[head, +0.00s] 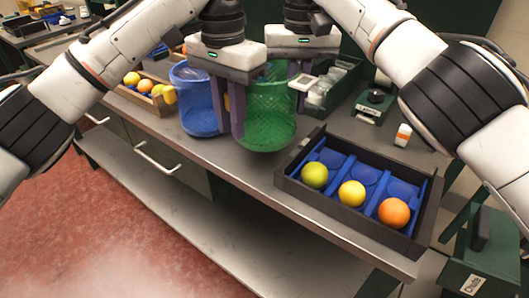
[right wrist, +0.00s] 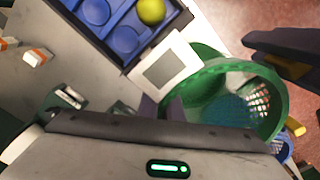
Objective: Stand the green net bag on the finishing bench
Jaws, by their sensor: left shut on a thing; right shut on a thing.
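The green net bag (head: 268,118) is upright and open-topped above the grey bench top (head: 245,170); I cannot tell whether its base touches. It also shows in the right wrist view (right wrist: 268,88), where no fruit is visible inside. A white square tag (head: 302,82) is at its right rim and shows large in the right wrist view (right wrist: 165,70). My left gripper (head: 231,128) is shut at the bag's left side, between it and the blue net bag (head: 195,105). My right gripper (head: 294,72) is shut on the bag's right rim; its fingertips are partly hidden.
A black tray with blue cups (head: 285,178) stands right of the bag, holding a green, a yellow and an orange fruit. A wooden fruit crate (head: 150,100) is at left. A small orange-and-white bottle (head: 403,134) and a dark green device (head: 372,105) stand behind.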

